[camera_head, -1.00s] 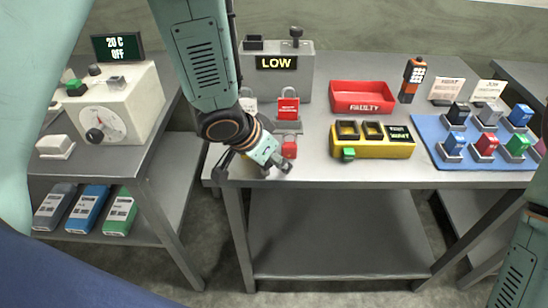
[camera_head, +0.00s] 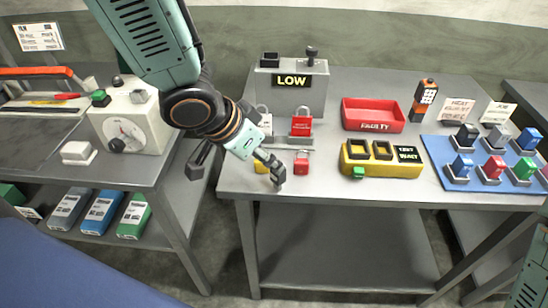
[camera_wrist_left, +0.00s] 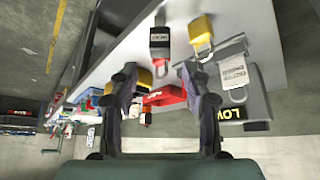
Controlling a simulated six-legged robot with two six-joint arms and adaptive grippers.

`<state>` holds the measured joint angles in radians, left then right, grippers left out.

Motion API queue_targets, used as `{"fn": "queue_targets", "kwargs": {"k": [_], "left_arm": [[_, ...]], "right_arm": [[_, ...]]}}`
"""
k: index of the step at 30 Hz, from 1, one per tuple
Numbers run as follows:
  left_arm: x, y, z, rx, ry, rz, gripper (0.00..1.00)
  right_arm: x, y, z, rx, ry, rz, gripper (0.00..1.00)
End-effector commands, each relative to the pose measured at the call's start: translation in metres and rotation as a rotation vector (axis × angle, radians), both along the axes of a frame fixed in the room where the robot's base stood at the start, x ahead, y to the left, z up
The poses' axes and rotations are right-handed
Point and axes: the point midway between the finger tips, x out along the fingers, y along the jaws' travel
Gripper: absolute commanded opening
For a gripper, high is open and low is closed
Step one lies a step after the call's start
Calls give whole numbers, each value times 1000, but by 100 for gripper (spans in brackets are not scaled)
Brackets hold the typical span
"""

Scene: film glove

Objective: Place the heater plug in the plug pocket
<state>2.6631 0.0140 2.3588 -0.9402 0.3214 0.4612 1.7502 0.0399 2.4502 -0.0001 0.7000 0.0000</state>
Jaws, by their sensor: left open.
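Several coloured blocks, like plugs, stand on a blue mat (camera_head: 450,183) at the right. I cannot tell which is the heater plug. A yellow tester (camera_head: 381,157) has two dark square openings. A grey box (camera_head: 289,90) reading LOW has a dark open-topped pocket (camera_head: 269,60) on top. I cannot tell which opening is the plug pocket. My left gripper (camera_head: 271,176) is over the table's front edge, beside a red padlock (camera_head: 301,161). In the wrist view it (camera_wrist_left: 160,110) is open, with nothing held. My right gripper is out of view.
A red FAULTY tray (camera_head: 373,115) and an orange handset (camera_head: 423,101) stand behind the tester. A side bench at left holds a white dial box (camera_head: 130,122).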

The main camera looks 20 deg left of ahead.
Motion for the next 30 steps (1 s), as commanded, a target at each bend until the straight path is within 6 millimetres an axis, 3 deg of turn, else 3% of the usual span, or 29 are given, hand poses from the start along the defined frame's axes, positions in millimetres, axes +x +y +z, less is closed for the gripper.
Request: {"fn": "queue_targets", "kwargs": {"k": [8, 13, 17, 20, 24, 30], "left_arm": [[-6, 3, 9, 0, 1, -1, 48], [-11, 2, -3, -10, 25, 13, 48], [-32, 0, -47, -50, 118, 73, 48], [-60, 1, -92, -75, 208, 151, 48], [-105, 9, -149, -73, 322, 270, 48], [-185, 31, -213, 8, 464, 429, 48]], "right_arm": [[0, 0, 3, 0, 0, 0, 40], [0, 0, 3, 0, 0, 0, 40], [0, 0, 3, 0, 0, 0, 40], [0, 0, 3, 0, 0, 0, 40], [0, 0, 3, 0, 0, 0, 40], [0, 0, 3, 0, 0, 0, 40]]}}
